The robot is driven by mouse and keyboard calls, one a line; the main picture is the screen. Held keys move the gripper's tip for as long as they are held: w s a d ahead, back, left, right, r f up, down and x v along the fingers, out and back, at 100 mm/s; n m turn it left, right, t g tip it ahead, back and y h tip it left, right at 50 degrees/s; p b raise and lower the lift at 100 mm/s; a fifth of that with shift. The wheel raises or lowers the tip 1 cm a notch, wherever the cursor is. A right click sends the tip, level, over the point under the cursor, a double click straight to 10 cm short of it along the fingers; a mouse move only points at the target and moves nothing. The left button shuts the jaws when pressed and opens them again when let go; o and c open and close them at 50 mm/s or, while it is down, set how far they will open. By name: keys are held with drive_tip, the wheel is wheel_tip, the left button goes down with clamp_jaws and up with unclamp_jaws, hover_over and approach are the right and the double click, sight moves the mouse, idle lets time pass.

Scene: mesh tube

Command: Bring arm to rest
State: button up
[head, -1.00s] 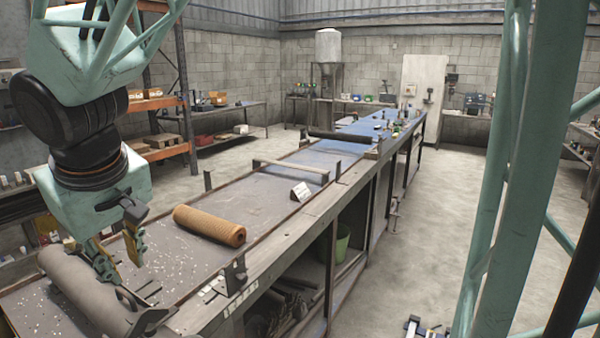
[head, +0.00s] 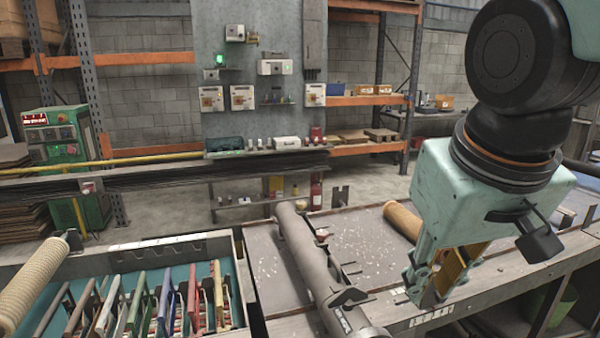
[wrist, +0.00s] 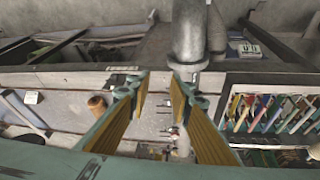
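My gripper (head: 424,292) hangs at the right of the head view, near the bench's front edge and to the right of a grey cylinder. In the wrist view its two yellow-padded fingers (wrist: 158,76) stand apart with nothing between them. A tan tube (head: 401,220) lies on the grey bench top (head: 262,262), partly hidden behind my arm. A short orange-brown tube end (wrist: 97,103) shows left of the fingers in the wrist view. The grey cylinder (head: 305,255) lies across the bench; it also shows beyond the fingertips in the wrist view (wrist: 188,38).
A rack of coloured upright dividers (head: 165,300) stands at the lower left, with a ribbed cream roll (head: 32,282) beside it. A bracket (head: 352,298) stands near the grey cylinder. A green cabinet (head: 66,160) and a panel of devices (head: 260,70) are behind.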

drive_tip(key=s+d+m, duration=0.1)
drive_tip(key=s, duration=1.1)
drive_tip(key=shift+s+d+f+y, duration=0.15)
drive_tip(key=shift+d+f+y, duration=0.15)
drive_tip(key=shift+f, duration=0.15)
drive_tip(key=shift+r, duration=0.1)
drive_tip(key=shift+c, duration=0.3)
idle(0.4)
